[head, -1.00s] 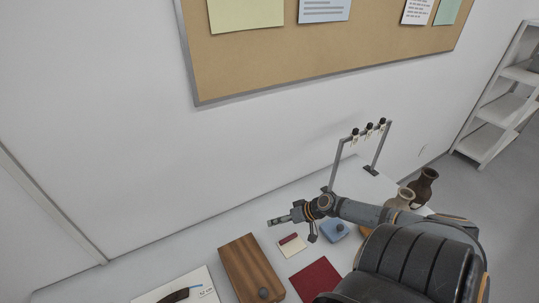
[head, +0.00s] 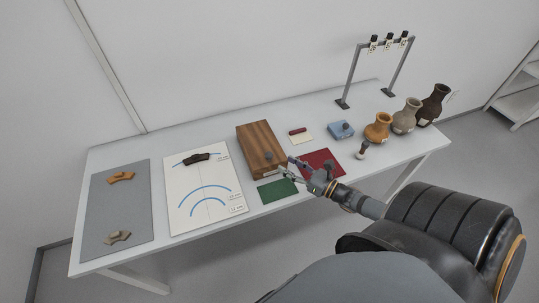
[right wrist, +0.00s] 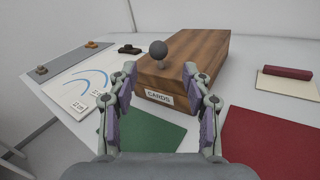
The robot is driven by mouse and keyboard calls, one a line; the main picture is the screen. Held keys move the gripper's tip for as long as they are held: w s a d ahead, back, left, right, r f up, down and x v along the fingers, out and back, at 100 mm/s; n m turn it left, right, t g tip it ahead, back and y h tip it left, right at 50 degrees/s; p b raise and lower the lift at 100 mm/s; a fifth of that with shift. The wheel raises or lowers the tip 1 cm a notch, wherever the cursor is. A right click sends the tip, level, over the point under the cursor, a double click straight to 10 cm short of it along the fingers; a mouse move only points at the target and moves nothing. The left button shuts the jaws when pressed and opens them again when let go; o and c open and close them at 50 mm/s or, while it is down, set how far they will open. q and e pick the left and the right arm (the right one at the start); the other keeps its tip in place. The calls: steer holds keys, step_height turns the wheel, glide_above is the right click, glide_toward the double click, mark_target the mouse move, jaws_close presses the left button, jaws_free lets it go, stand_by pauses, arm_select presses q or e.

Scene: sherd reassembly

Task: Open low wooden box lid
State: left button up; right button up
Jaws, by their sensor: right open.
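The low wooden box (head: 257,140) stands on the white table with its lid down. A dark round knob (head: 268,155) sits near the front end of the lid. My right gripper (head: 285,165) is open and empty, just in front and to the right of the box's front end. In the right wrist view its fingers (right wrist: 166,100) are spread with the box front beyond them. My left gripper is not in view.
A green mat (head: 277,191) and a red mat (head: 326,160) lie near the box. A white sheet with blue arcs (head: 180,212) and a grey mat with sherds (head: 112,203) lie left. Several vases (head: 378,128) and a metal stand (head: 350,82) are right and behind.

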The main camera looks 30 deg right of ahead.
mark_target(269, 155)
steer(key=b+x, duration=0.3)
steer(key=x, duration=0.5)
steer(key=shift+a+f, duration=0.1)
steer(key=shift+a, duration=0.05)
steer(key=shift+w+a, duration=0.15)
steer(key=shift+w, duration=0.15)
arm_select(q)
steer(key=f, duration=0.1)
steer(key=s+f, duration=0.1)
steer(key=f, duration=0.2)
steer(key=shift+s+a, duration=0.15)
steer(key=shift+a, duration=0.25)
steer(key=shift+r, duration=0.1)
arm_select(e)
jaws_close()
